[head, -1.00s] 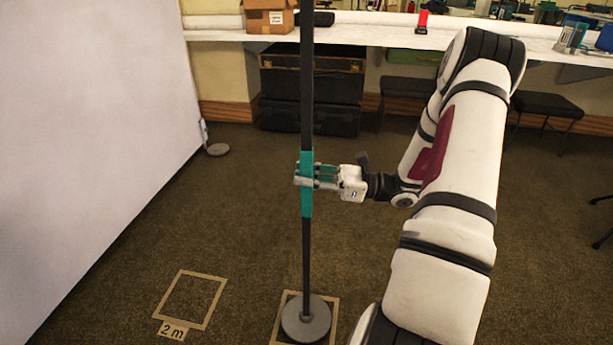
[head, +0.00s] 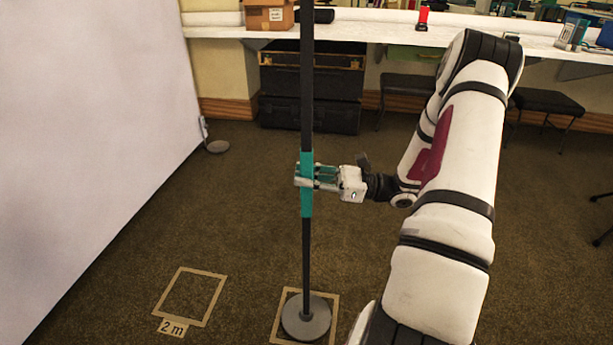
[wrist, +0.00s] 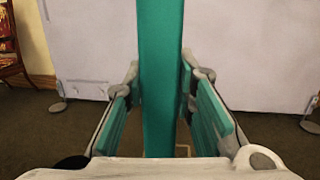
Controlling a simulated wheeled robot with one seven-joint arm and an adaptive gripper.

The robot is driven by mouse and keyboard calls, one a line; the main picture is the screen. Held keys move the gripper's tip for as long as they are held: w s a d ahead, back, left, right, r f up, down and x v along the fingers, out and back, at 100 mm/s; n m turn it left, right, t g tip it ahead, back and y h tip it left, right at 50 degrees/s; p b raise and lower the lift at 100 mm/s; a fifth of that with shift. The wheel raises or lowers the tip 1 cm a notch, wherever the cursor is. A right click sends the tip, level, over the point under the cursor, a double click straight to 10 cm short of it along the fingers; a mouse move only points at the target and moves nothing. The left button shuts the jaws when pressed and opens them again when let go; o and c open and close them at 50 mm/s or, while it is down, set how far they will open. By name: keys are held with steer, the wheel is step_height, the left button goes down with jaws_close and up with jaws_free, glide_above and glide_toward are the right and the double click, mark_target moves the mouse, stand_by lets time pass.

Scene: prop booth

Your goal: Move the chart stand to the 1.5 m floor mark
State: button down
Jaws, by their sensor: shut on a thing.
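The chart stand (head: 307,255) is a thin dark pole with a teal grip band and a round grey base (head: 306,318). It stands upright, its top out of frame. Its base shows within a tan taped square (head: 336,305) at the bottom of the head view; any label there is out of frame. My gripper (head: 306,177) is shut on the teal band, which also shows between the fingers in the wrist view (wrist: 160,80). To the left is an empty taped floor square (head: 165,293) labelled "2 m" (head: 172,328). Whether the base touches the floor is hard to tell.
A large white panel (head: 90,130) stands at left with a grey foot (head: 217,146). Behind are black cases (head: 310,90) under a white counter (head: 370,30) with a cardboard box (head: 268,15). Dark stools (head: 545,102) stand at right. The carpet around the stand is clear.

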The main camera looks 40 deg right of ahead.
steer(key=shift+f, duration=0.15)
steer(key=c, duration=1.2)
jaws_free()
steer(key=shift+c, duration=0.2)
steer(key=shift+f, duration=0.1)
steer(key=v, duration=1.2)
steer(key=shift+d, duration=0.1)
